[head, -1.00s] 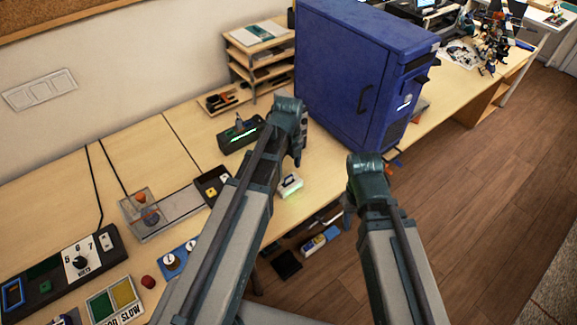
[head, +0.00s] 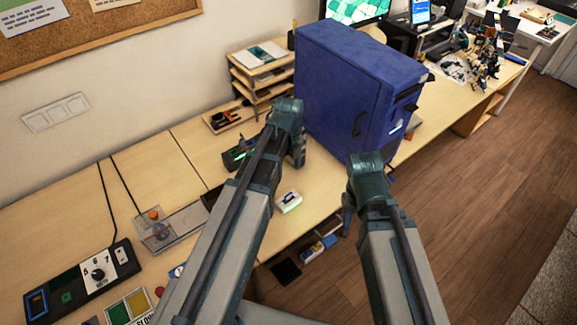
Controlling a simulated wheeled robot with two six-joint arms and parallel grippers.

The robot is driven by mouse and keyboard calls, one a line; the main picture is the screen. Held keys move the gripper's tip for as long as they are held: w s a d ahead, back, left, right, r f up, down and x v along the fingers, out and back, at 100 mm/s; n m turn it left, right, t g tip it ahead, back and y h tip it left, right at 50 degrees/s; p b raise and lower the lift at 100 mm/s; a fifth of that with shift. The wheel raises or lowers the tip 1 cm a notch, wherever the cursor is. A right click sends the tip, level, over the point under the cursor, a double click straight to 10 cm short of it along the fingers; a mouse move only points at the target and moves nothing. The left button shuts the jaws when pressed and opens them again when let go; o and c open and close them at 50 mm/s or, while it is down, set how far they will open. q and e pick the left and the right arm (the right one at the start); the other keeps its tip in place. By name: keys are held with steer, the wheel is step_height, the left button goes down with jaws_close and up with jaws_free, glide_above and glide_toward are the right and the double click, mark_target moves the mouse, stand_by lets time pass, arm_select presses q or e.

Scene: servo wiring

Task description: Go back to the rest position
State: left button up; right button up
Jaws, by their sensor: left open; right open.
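My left gripper (head: 298,152) is at the end of the arm that reaches up the middle of the head view. It is over the wooden bench in front of the blue cabinet, mostly hidden by its own wrist, and its jaws are open. My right gripper (head: 347,217) is lower and further right, by the bench's front edge, largely hidden behind its wrist. It is open too. I see nothing held in either one.
The blue cabinet (head: 345,85) stands close beyond both grippers. A black box with a green light (head: 237,156) and a shelf rack (head: 262,75) are left of it. A dial panel (head: 85,275) lies at lower left. Open floor (head: 465,210) is on the right.

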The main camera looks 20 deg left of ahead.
stand_by(0.5)
arm_select(q)
steer(key=s+d+n, duration=0.5)
steer(key=s+n, duration=0.2)
steer(key=n, duration=0.3)
steer(key=s+d+n+y, duration=0.1)
steer(key=s+d+n, duration=0.4)
steer(key=n, duration=0.6)
steer(key=shift+s+d, duration=0.2)
steer(key=shift+s, duration=0.9)
